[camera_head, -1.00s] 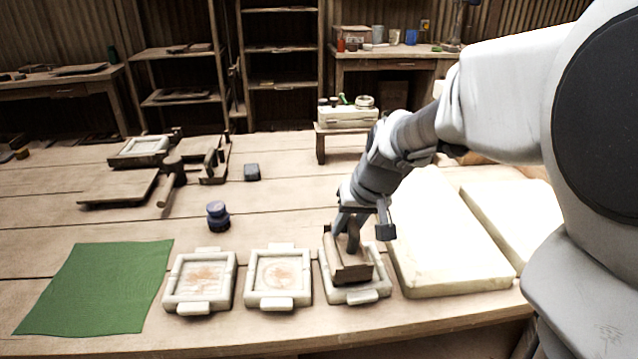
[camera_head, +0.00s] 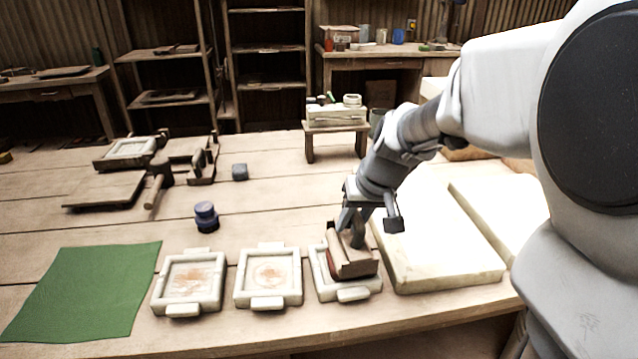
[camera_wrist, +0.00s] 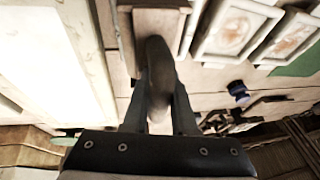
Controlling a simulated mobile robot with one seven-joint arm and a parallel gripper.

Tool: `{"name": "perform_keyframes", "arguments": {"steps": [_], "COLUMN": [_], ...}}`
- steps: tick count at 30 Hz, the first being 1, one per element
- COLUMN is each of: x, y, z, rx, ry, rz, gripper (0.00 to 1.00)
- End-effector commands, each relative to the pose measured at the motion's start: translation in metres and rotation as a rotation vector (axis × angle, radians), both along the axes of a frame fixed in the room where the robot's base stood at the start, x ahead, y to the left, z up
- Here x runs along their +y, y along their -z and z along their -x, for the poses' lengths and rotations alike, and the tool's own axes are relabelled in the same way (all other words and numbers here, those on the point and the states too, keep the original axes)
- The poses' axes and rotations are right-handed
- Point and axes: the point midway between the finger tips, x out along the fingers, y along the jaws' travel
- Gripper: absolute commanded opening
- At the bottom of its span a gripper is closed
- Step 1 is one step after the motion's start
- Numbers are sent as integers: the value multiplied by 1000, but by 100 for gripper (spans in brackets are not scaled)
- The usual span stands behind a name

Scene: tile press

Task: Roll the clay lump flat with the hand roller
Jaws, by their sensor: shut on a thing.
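My gripper (camera_head: 356,228) is shut on the upright handle of a brown wooden tool (camera_head: 352,263), which may be the hand roller. In the wrist view the dark rounded handle (camera_wrist: 158,75) is between the fingers, above a flat brown body (camera_wrist: 150,22). The tool is over the rightmost of three pale tile frames (camera_head: 352,295) and hides most of its inside. I cannot tell whether it touches the frame. A reddish edge shows at the tool's left side. No clay lump can be made out clearly.
Two more pale frames (camera_head: 188,309) (camera_head: 268,304) with reddish patches stand to the left. Large pale slabs (camera_head: 440,280) lie right of the tool. The mid-table is mostly clear.

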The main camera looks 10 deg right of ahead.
Motion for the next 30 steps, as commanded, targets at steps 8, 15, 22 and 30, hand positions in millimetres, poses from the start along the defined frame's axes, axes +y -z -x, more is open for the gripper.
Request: {"name": "perform_keyframes", "arguments": {"steps": [8,15,22,30], "x": [14,25,33,19], "y": [4,3,4,2], "z": [2,2,3,2], "rx": [6,8,9,7], "ry": [-2,-3,-2,2], "rz": [-3,-2,-2,-3], "gripper": [0,0,0,0]}}
